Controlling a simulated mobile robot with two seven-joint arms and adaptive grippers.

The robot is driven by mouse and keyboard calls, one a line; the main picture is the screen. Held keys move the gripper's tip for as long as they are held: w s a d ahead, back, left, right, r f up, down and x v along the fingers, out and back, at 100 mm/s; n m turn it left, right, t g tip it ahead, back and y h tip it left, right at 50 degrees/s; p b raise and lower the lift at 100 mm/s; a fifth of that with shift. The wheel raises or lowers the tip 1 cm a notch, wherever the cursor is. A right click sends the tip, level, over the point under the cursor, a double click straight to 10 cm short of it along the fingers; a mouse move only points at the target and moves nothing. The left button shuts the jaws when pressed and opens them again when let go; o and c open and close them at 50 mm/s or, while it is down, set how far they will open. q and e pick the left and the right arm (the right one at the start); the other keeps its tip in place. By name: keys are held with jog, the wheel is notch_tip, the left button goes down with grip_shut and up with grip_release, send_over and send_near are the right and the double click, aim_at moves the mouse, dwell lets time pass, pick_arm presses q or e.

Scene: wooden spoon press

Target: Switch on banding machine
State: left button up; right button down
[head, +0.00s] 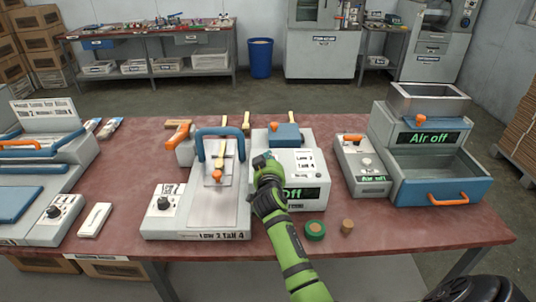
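A white-grey box machine (304,162) with a blue block on top stands mid-table. Its dark display (308,194) shows green text ending in "Off"; the left part is hidden behind my arm. The frame does not clearly name it as the banding machine. My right gripper (264,160), on a green and black arm, is at the machine's front left, over its face. Whether it touches is unclear, and its fingers are too small to read. My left gripper is not in view.
A press with a blue handle (211,150) stands close on the left. A small control box (362,165) and a larger machine reading "Air off" (430,165) stand on the right. A green roll (315,230) and a brown roll (347,227) lie near the front edge.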

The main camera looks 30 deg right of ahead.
jog(key=p, duration=0.2)
jog(key=g+p, duration=0.1)
jog(key=shift+w+d+r+g+y+p, duration=0.1)
jog(key=shift+w+r+g+y+p, duration=0.1)
jog(key=shift+r+g+y+p, duration=0.15)
jog(key=shift+f+p, duration=0.15)
jog(key=shift+p, duration=0.2)
jog(key=shift+f, duration=0.25)
jog(key=shift+w, duration=0.1)
jog(key=shift+w+d+r+b, duration=0.35)
jog(key=shift+w+d, duration=0.1)
jog(key=shift+w, duration=0.2)
